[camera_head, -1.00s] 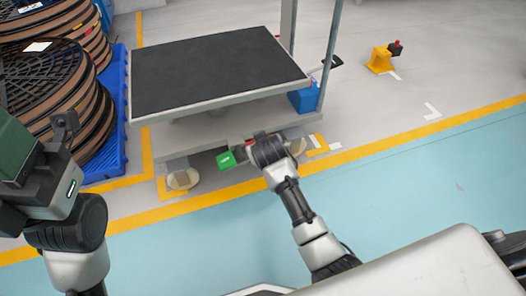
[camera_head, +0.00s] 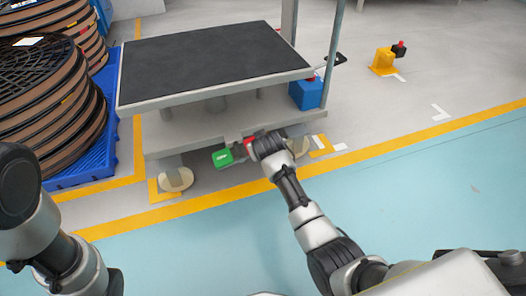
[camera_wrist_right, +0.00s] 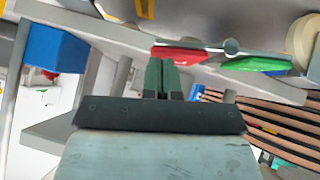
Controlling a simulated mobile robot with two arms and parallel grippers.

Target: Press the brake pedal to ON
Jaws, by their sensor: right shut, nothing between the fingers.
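The brake pedal shows as a green pad (camera_head: 222,158) with a small white mark and a red pad (camera_head: 249,140), low at the near side of the cart. In the right wrist view, the red pad (camera_wrist_right: 178,55) lies behind the fingertips and the green pad (camera_wrist_right: 257,64) to the right. My right gripper (camera_wrist_right: 160,66) is shut and empty, its tips overlapping the red pad's edge in the picture; I cannot tell whether they touch. In the head view my right wrist hides part of the pedal. My left gripper is out of view; only its arm shows at the left.
The cart (camera_head: 215,62) has a black top and a lower shelf. A blue box (camera_head: 306,93) is at its right. Stacked reels (camera_head: 50,110) stand on a blue pallet (camera_head: 90,165) at the left. A yellow stand (camera_head: 383,62) is at back right. The near floor is clear.

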